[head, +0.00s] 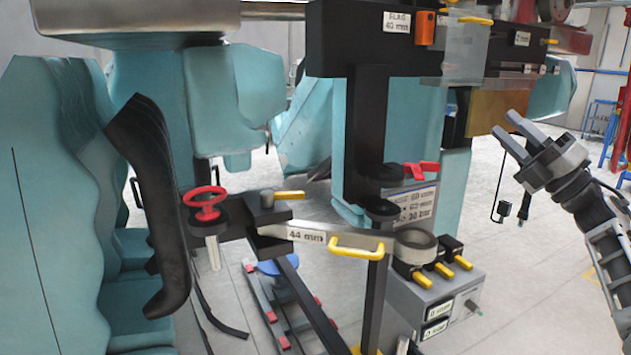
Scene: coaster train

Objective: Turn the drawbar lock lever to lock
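The drawbar (350,238) is a grey bar marked 44 mm, with a yellow loop handle (356,248) and a ring end (414,238) at its right. A small yellow lever (289,195) sticks out to the right from the black block at the drawbar's left end. A red lever (421,170) sits above the ring on the black upright. I cannot tell for sure which of these is the lock lever. My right gripper (505,124) is at the right, open and empty, apart from the levers. My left gripper is not in view.
A red handwheel (205,202) stands left of the drawbar. A grey box (432,305) with yellow-tipped levers stands below the ring. A black curved panel (158,205) and teal car bodies (60,200) fill the left. Floor shows clear at the right.

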